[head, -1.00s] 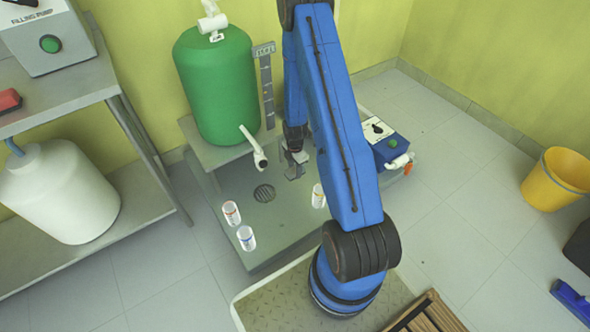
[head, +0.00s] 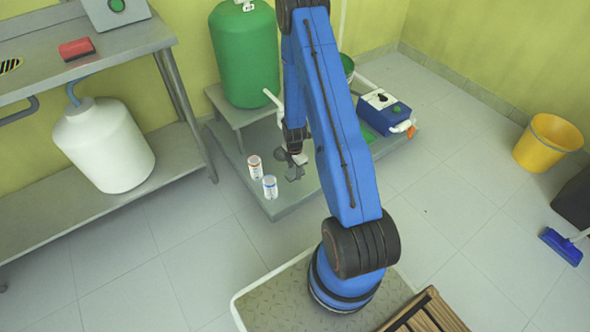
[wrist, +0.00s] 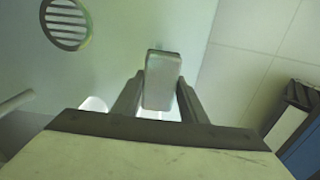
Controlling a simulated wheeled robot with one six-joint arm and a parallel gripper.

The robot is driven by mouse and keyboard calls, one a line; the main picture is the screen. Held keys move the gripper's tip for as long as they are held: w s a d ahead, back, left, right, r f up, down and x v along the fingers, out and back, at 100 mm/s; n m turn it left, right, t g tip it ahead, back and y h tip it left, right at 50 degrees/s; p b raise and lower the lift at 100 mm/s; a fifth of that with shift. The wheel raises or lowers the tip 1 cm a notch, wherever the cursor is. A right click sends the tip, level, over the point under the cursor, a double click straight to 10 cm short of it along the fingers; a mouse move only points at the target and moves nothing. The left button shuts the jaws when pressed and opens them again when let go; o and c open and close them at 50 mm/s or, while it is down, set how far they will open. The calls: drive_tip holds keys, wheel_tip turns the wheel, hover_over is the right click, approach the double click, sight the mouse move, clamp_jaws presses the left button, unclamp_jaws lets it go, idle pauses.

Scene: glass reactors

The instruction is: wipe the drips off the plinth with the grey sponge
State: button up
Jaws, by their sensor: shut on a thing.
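The grey-green plinth (head: 299,199) is low on the floor under the green tank (head: 244,55). My gripper (head: 294,174) is over its front part, right of two small labelled vials (head: 254,166) (head: 270,187). In the wrist view my gripper (wrist: 158,97) is shut on the grey sponge (wrist: 162,72), which sticks out beyond the fingertips. I cannot tell whether the sponge touches the plinth. The round drain grate (wrist: 67,22) shows at the upper left of the wrist view. I make out no drips; my arm hides part of the plinth.
A blue pump box (head: 384,110) is at the plinth's right end. A metal bench (head: 93,62) with a red block (head: 76,49) and a white carboy (head: 103,147) is on the left. A yellow bucket (head: 548,143) and blue squeegee (head: 562,246) are on the right.

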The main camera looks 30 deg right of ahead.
hover_over(295, 184)
drive_tip(key=shift+w+f, duration=0.15)
drive_tip(key=shift+f, duration=2.5)
drive_tip(key=shift+f, duration=0.95)
drive_tip(key=shift+w+d+r, duration=0.1)
drive_tip(key=shift+d, duration=1.85)
drive_tip(key=shift+a, duration=0.1)
drive_tip(key=shift+s+a+f, duration=0.15)
drive_tip(key=shift+a+f, duration=0.05)
drive_tip(key=shift+a, duration=0.75)
drive_tip(key=shift+s+a+f, duration=0.1)
drive_tip(key=shift+a+f, duration=0.05)
drive_tip(key=shift+a, duration=0.8)
drive_tip(key=shift+c, duration=0.9)
